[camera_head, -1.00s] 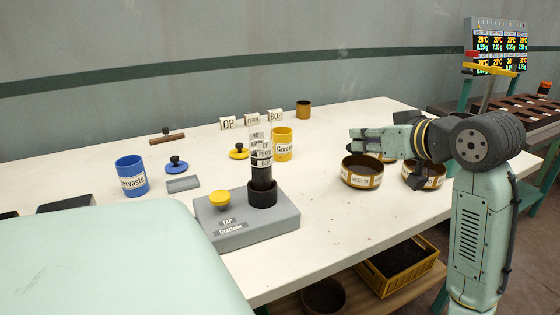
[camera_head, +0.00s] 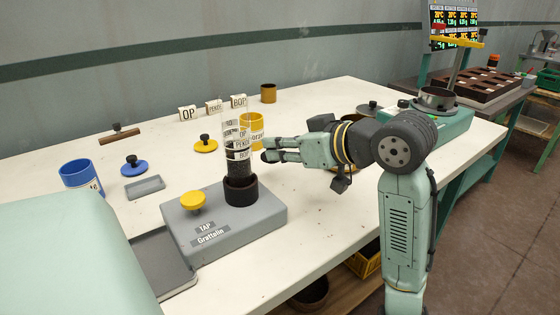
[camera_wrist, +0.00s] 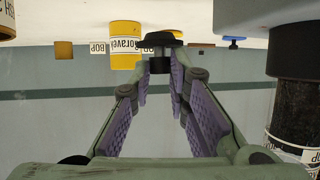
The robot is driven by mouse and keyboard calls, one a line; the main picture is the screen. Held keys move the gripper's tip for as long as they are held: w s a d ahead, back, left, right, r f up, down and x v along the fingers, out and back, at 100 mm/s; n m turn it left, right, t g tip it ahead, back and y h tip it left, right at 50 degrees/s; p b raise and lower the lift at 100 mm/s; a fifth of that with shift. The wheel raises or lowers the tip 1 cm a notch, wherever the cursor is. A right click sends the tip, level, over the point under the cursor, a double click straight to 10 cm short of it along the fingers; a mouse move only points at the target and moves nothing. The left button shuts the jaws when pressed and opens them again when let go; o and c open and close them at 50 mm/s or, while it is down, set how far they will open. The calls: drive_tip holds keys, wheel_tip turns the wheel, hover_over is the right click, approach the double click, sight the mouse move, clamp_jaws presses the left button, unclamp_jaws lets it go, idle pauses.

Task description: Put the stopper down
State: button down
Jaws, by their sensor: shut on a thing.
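My gripper (camera_head: 272,150) is shut on a small black stopper, which shows between the fingertips in the wrist view (camera_wrist: 160,42). In the head view the stopper (camera_head: 268,157) is a small dark shape at the fingertips, partly hidden by them. The gripper points left, just right of a clear tube (camera_head: 238,140) with several labels and dark contents. This tube stands upright in a black collar (camera_head: 241,191) on a grey base (camera_head: 262,222) marked TAP Grattelin. The tube also shows at the right of the wrist view (camera_wrist: 296,108). The stopper appears apart from the tube.
A yellow button (camera_head: 192,202) is on the grey base. A yellow can (camera_head: 257,122) stands behind the tube. Bare white tabletop lies in front of the gripper.

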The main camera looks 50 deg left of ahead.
drive_tip(key=shift+f, duration=1.85)
drive_tip(key=shift+f, duration=0.1)
drive_tip(key=shift+f, duration=0.15)
drive_tip(key=c, duration=1.5)
unclamp_jaws()
drive_tip(key=shift+r, duration=0.25)
drive_tip(key=v, duration=1.2)
drive_tip(key=shift+b, duration=0.35)
